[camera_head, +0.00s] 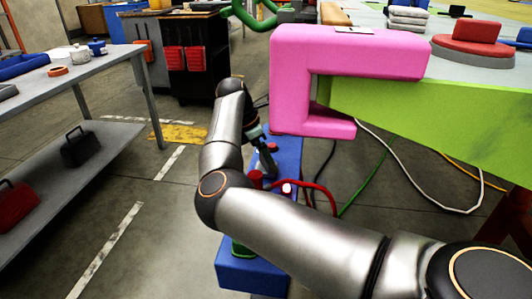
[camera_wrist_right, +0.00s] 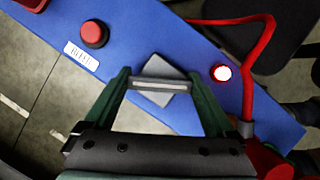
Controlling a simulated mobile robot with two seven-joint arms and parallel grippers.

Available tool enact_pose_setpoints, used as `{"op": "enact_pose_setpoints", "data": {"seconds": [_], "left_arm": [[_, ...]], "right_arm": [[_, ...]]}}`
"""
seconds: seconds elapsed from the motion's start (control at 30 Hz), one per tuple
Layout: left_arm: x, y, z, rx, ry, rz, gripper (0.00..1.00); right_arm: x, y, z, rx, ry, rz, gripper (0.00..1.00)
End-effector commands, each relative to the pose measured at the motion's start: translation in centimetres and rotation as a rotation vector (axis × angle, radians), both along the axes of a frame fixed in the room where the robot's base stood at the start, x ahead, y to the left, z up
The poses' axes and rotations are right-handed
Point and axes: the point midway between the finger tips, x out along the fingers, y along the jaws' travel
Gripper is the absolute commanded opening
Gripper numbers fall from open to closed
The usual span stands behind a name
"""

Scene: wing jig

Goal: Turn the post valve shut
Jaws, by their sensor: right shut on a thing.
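The blue post (camera_head: 252,274) stands below the pink clamp, partly hidden by my right arm. In the right wrist view its blue face (camera_wrist_right: 205,60) fills much of the picture. A grey flat piece (camera_wrist_right: 172,72), which looks like the valve handle, lies between the fingertips of my right gripper (camera_wrist_right: 161,83). The gripper is shut on it, with one green finger on each side. In the head view my right gripper (camera_head: 265,150) is small and partly hidden beside the post. The valve body cannot be made out. My left gripper is not in view.
A red button (camera_wrist_right: 93,34), a lit lamp (camera_wrist_right: 222,73) and a red hose (camera_wrist_right: 262,45) are near the gripper. A pink clamp (camera_head: 350,50) on a green beam (camera_head: 425,115) overhangs at right. A grey table (camera_head: 85,66) stands left, with open floor between.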

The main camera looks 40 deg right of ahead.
Motion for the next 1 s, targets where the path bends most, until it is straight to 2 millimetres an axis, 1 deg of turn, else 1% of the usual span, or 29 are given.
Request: {"op": "enact_pose_setpoints", "data": {"seconds": [0.2,0.5,0.7,1.0], "left_arm": [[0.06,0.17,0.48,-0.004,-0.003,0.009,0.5],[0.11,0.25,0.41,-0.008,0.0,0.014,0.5],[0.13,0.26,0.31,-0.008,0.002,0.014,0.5],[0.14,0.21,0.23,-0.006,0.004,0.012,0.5]], "right_arm": [[0.03,-0.02,0.13,0.002,0.002,-0.197,0.34],[0.02,0.0,0.04,0.002,0.0,-0.417,0.34],[0.02,0.0,0.03,0.002,-0.001,-0.508,0.34],[0.04,0.07,0.01,0.003,-0.002,-0.562,0.34]]}}
